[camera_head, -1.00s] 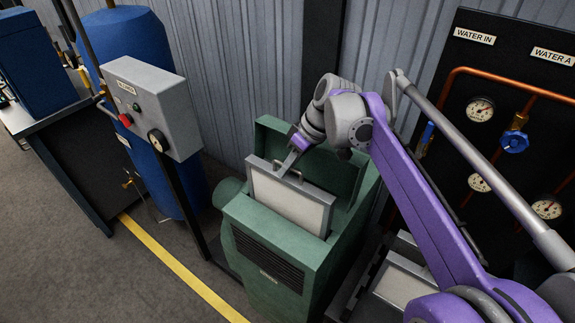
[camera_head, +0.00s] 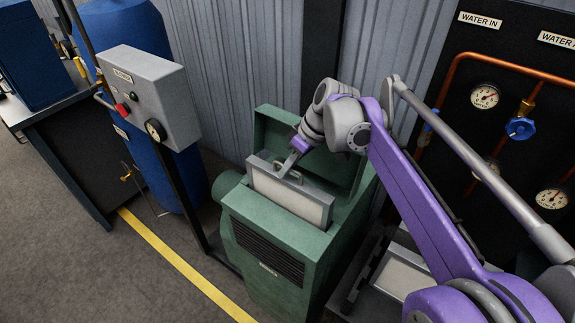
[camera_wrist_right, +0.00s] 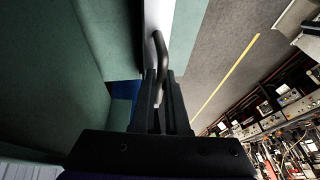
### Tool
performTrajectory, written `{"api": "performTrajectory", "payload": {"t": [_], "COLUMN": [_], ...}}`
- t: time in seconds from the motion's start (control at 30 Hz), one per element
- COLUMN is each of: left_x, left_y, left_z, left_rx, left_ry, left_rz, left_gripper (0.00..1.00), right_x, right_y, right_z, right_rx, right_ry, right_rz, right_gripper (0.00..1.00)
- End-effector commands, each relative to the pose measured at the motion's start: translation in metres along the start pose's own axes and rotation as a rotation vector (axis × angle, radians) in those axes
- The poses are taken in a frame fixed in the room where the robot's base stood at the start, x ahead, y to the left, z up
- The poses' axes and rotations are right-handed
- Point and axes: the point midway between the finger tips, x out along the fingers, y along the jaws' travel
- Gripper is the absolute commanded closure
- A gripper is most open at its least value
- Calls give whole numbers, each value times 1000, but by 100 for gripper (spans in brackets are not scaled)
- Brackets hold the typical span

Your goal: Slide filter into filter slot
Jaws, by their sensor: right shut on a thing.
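The filter (camera_head: 290,194) is a pale panel in a grey frame with a handle on its top edge. It stands upright, partly down in the slot of the green housing (camera_head: 265,243), and its lower part is hidden inside. My right gripper (camera_head: 284,173) is at the top edge of the filter, shut on its handle. In the right wrist view the fingers (camera_wrist_right: 160,105) close around the dark bent handle (camera_wrist_right: 161,58). My left gripper is not in view.
The housing's green lid (camera_head: 300,145) stands open behind the filter. A grey control box (camera_head: 150,97) on a post is to the left. Another pale framed panel (camera_head: 402,279) lies to the right. The black gauge panel (camera_head: 500,130) is at the far right.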

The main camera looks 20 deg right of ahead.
Motion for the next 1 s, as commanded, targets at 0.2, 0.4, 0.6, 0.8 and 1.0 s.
{"api": "performTrajectory", "payload": {"t": [0.2,0.4,0.6,0.8,1.0], "left_x": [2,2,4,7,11], "left_y": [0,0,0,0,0], "left_z": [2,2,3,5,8], "left_rx": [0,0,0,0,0], "left_ry": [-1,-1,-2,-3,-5], "left_rz": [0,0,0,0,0], "left_gripper": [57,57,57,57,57], "right_x": [5,4,7,14,21], "right_y": [1,1,1,3,4], "right_z": [2,2,3,6,8], "right_rx": [0,0,0,0,0], "right_ry": [1,1,0,0,0], "right_rz": [0,0,0,0,0], "right_gripper": [100,100,100,100,100]}}
